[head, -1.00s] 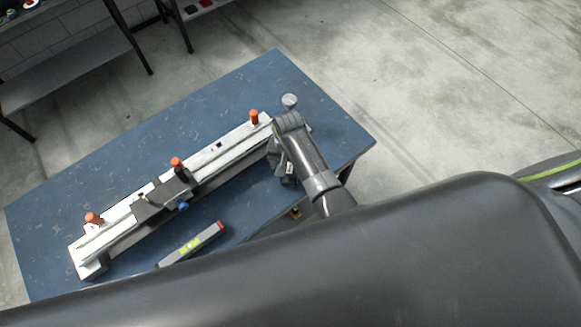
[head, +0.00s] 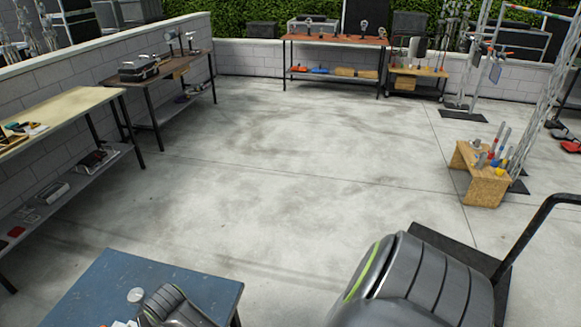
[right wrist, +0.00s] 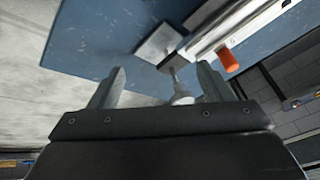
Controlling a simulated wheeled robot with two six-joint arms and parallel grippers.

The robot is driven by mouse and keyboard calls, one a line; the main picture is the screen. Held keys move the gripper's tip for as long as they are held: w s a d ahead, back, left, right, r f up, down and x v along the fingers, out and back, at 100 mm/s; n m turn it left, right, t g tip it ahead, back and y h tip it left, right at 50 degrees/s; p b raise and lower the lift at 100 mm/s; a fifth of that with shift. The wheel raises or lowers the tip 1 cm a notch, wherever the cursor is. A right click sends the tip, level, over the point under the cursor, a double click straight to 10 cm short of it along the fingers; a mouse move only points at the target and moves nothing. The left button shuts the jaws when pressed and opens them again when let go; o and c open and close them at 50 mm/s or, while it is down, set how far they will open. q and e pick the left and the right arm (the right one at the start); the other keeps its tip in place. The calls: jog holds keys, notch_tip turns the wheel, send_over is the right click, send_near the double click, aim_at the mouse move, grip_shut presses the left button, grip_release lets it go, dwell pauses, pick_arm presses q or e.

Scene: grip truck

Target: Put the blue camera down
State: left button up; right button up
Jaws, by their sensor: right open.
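I cannot make out a blue camera in any view. My right gripper (right wrist: 160,80) is open in the right wrist view, its two fingers apart. A small pale round-ended metal part (right wrist: 180,92) shows between and beyond the fingers; I cannot tell whether they touch it. The blue table (right wrist: 105,30) lies beyond, with a pale rail (right wrist: 215,25) and an orange knob (right wrist: 229,60). In the head view, the blue table (head: 105,285) fills the bottom left, with a silver disc (head: 135,295) beside my arm. My left gripper is out of view.
A pale workbench (head: 60,112) and a dark bench (head: 180,75) stand along the left wall. A red-topped bench (head: 335,41) is at the back. A wooden stand (head: 482,185) with several tools is at right. The middle floor (head: 300,150) is clear.

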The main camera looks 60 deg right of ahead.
jog(key=d+r+n+t, duration=0.1)
jog(key=d+r+t, duration=0.3)
jog(key=d+t, duration=0.15)
jog(key=s+d+f+n+g+h, duration=0.1)
jog(key=s+d+f+g, duration=0.1)
jog(key=s+f, duration=0.8)
jog(key=s+d+f+n+g, duration=0.1)
jog(key=s+d+f+g, duration=0.35)
jog(key=f, duration=1.05)
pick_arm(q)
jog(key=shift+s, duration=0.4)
pick_arm(e)
jog(key=s+f+g, duration=0.1)
jog(key=s+f, duration=0.3)
jog(key=s, duration=0.6)
jog(key=s+d+f+g, duration=0.1)
jog(key=s+f, duration=0.3)
jog(key=s, duration=0.7)
jog(key=s+d+f+g, duration=0.1)
jog(key=s+f, duration=0.4)
jog(key=s, duration=0.5)
jog(key=shift+s+d+n, duration=0.15)
jog(key=shift+s+n, duration=0.1)
jog(key=shift+n, duration=0.15)
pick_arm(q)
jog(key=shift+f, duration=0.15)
